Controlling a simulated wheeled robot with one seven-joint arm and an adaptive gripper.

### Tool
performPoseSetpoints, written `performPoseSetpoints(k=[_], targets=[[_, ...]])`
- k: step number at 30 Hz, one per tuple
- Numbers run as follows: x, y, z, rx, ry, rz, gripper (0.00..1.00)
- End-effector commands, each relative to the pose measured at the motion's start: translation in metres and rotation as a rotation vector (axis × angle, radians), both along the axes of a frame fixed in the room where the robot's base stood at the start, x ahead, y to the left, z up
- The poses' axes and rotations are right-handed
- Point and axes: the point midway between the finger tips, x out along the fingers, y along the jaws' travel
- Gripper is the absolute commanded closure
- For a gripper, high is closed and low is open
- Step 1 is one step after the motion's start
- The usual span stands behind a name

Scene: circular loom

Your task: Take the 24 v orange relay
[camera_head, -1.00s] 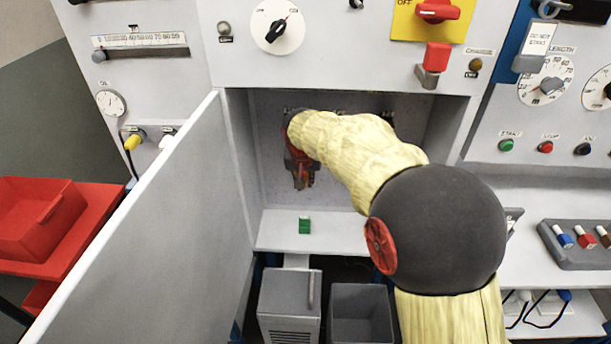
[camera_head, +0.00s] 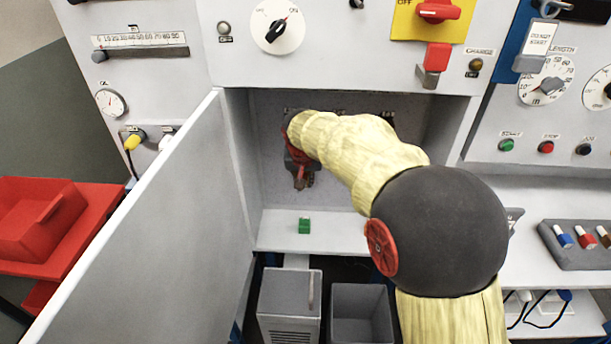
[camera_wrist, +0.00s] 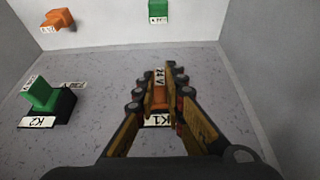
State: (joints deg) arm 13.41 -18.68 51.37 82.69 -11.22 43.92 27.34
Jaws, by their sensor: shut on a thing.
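In the wrist view the orange relay (camera_wrist: 159,92) with a "24 V" label stands between my fingers, right by a white K1 label (camera_wrist: 157,121). My gripper (camera_wrist: 160,84) is shut on it, one finger on each side. The fingers hide most of the relay and its seat, so I cannot tell whether it is still seated. In the head view my gripper (camera_head: 301,178) is inside the open cabinet, near its back wall, and the relay cannot be made out.
A green relay (camera_wrist: 42,96) sits in the K2 socket. A second orange relay (camera_wrist: 58,19) and a green one (camera_wrist: 158,10) lie apart; the green one shows on the cabinet floor (camera_head: 304,226). The open door (camera_head: 150,230) stands left of my arm. A red bin (camera_head: 40,225) is at far left.

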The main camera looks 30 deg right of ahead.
Motion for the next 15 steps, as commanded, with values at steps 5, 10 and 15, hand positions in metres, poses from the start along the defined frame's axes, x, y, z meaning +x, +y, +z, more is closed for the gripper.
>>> performPoseSetpoints(k=[5,10,15], targets=[[-0.0042,0.0031,0.0003,0.0,0.0,0.0,1.0],[-0.0078,0.0054,0.0,0.0,0.001,0.001,1.0],[-0.011,0.0078,0.0004,0.0,0.0,0.001,1.0]])
